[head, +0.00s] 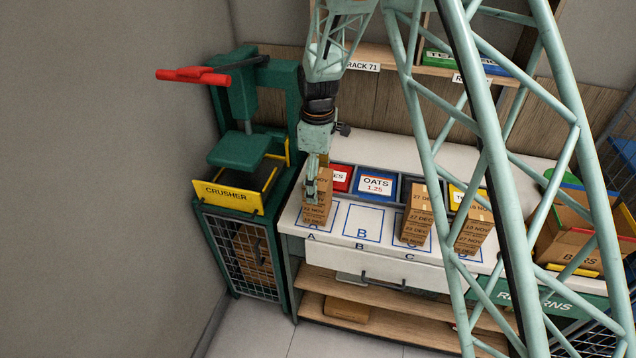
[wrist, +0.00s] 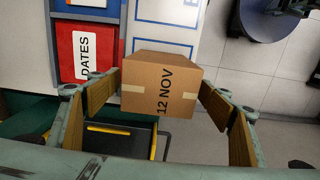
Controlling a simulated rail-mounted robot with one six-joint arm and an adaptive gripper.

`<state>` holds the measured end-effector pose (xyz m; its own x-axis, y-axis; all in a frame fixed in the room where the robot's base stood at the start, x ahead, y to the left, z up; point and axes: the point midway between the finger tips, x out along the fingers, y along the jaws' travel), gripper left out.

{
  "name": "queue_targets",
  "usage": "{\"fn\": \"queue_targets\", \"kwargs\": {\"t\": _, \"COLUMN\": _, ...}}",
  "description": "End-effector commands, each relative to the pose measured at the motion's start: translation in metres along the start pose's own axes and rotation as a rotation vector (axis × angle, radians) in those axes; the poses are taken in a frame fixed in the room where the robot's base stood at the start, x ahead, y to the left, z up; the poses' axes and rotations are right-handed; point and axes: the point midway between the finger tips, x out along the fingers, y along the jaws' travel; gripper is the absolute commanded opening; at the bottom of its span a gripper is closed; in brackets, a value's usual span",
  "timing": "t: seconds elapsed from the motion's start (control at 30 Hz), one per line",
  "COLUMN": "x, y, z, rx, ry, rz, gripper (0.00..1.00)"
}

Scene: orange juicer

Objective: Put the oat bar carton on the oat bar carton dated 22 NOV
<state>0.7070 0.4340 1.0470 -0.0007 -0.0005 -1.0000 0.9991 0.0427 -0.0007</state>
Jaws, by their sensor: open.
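My gripper (head: 311,187) is open and points down at the top of the carton stack on spot A. In the wrist view its two fingers (wrist: 160,97) stand on either side of a brown carton (wrist: 160,72) marked 12 NOV, close to its sides. In the head view that stack (head: 316,213) is partly hidden by my gripper, and its lower dates are too small to read surely. Another stack (head: 472,228) stands on spot D with NOV labels. I cannot surely make out 22 NOV.
Spot B (head: 362,222) is bare. Bins marked DATES (wrist: 85,52) and OATS (head: 376,186) line the back of the counter. My lattice arm crosses the view near spot D.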

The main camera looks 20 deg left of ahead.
Motion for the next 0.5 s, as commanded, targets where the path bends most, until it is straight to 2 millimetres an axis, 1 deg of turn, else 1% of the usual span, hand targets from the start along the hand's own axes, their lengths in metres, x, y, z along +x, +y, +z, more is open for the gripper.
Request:
{"fn": "queue_targets", "kwargs": {"t": 0.27, "x": -0.028, "y": 0.001, "z": -0.001, "rx": 0.0, "ry": 0.002, "rz": 0.003, "gripper": 0.73}}
{"fn": "queue_targets", "kwargs": {"t": 0.5, "x": -0.062, "y": 0.001, "z": -0.001, "rx": 0.0, "ry": 0.002, "rz": 0.003, "gripper": 0.73}}
